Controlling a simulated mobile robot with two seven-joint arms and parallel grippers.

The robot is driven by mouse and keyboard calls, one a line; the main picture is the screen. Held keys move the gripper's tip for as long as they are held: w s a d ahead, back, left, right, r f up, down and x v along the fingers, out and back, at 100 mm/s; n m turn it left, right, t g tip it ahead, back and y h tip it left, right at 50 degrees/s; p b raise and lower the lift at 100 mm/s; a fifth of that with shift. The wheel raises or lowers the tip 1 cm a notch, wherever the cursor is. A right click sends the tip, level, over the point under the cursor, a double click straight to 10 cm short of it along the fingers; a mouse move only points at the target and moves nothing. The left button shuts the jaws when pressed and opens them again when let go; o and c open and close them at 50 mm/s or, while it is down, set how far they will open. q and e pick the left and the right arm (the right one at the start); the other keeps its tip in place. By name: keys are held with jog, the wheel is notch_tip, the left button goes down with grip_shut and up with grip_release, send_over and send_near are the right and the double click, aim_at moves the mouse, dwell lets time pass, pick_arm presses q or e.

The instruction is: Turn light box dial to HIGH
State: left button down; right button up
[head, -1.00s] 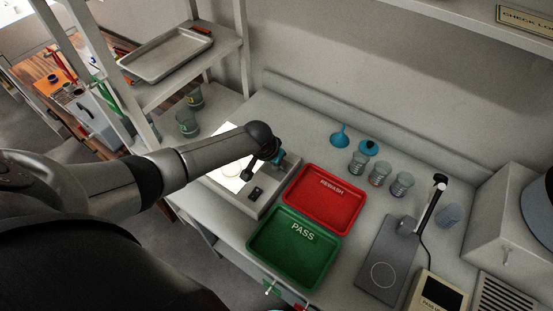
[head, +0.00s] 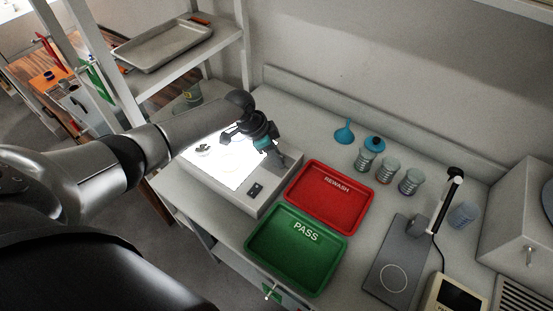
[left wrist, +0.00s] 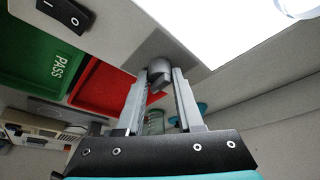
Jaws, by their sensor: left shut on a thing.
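The light box (head: 228,198) stands on the bench with its bright panel (head: 232,178) lit. The grey dial (left wrist: 159,73) shows in the left wrist view, on a dark patch at the corner of the box beside the panel. My left gripper (head: 288,158) reaches over the box's right end; in the left wrist view its two fingers (left wrist: 161,82) are closed around the dial's sides. In the head view the gripper hides the dial. I cannot read any dial marking. My right gripper is out of view.
A black rocker switch (head: 255,189) sits on the box front. The red REWASH tray (head: 331,218) and green PASS tray (head: 280,271) lie close on the right. Glass beakers (head: 387,168) and a blue funnel (head: 344,133) stand behind. A small dark item (head: 203,149) lies on the panel.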

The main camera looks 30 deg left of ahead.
pick_arm(q)
jog(key=shift+m, duration=0.4)
jog(key=c, duration=0.5)
grip_release()
jog(key=shift+c, duration=0.2)
jog(key=v, duration=1.5)
jog(key=shift+w+p, duration=0.15)
jog(key=shift+p, duration=0.25)
